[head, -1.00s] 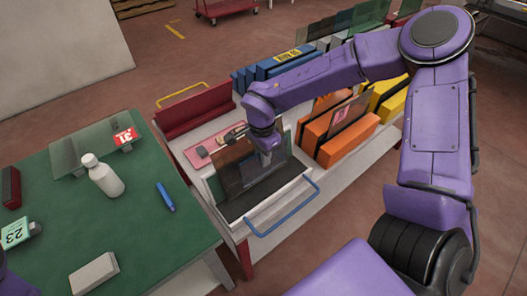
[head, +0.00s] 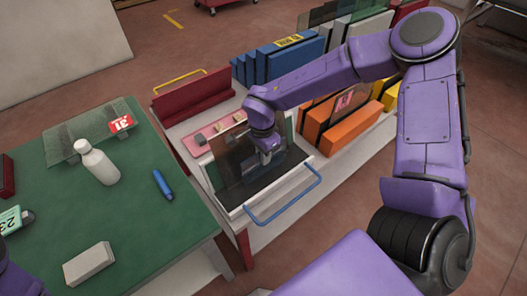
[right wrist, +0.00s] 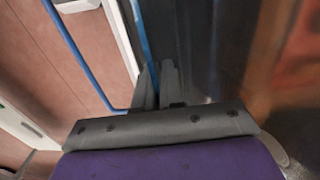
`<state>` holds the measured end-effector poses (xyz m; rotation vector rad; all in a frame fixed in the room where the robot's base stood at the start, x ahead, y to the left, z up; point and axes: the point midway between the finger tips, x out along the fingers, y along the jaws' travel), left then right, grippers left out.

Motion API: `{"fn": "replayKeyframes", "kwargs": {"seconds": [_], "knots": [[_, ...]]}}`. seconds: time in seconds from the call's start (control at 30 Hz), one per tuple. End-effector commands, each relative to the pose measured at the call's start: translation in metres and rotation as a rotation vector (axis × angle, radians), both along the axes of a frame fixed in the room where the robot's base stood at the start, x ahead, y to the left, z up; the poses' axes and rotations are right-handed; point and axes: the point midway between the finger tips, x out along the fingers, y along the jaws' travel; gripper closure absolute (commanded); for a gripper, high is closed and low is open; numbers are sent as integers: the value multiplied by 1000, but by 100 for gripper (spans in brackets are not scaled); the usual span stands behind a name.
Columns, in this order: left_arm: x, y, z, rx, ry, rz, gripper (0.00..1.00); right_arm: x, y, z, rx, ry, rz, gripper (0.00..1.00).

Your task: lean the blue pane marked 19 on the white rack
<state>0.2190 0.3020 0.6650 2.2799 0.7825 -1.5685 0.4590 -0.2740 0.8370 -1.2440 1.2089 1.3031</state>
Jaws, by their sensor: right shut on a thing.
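My right gripper (head: 268,157) is shut on a see-through, blue-edged pane (head: 262,172) at a white-framed rack (head: 238,209) with a dark bed and a blue handle. The right wrist view shows the fingers (right wrist: 157,88) closed on the pane's blue edge (right wrist: 143,40). The pane stands steeply, low over the rack's bed; I cannot tell whether it touches. A brownish see-through sheet (head: 229,150) stands behind it. No 19 is readable. My left gripper is out of view.
Orange slabs (head: 352,127) stand close right of the rack, blue slabs (head: 285,57) behind, and a dark red rack (head: 190,103) at the back left. The green table (head: 130,215) holds a white bottle (head: 98,164), a blue pen (head: 162,184) and a pale block (head: 90,266).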

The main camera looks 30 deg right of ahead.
Motion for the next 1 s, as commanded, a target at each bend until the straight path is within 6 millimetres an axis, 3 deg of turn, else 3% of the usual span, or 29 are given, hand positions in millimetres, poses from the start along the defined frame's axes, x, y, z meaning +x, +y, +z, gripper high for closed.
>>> {"fn": "replayKeyframes", "kwargs": {"seconds": [0.77, 0.9, 1.0], "knots": [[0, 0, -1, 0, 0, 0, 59, 0, 0, -7, 0, -1, -1, 100], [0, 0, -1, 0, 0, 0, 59, 0, 0, -7, 0, -1, -1, 62], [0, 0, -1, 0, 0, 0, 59, 0, 0, -8, 0, -1, 0, 62]]}}
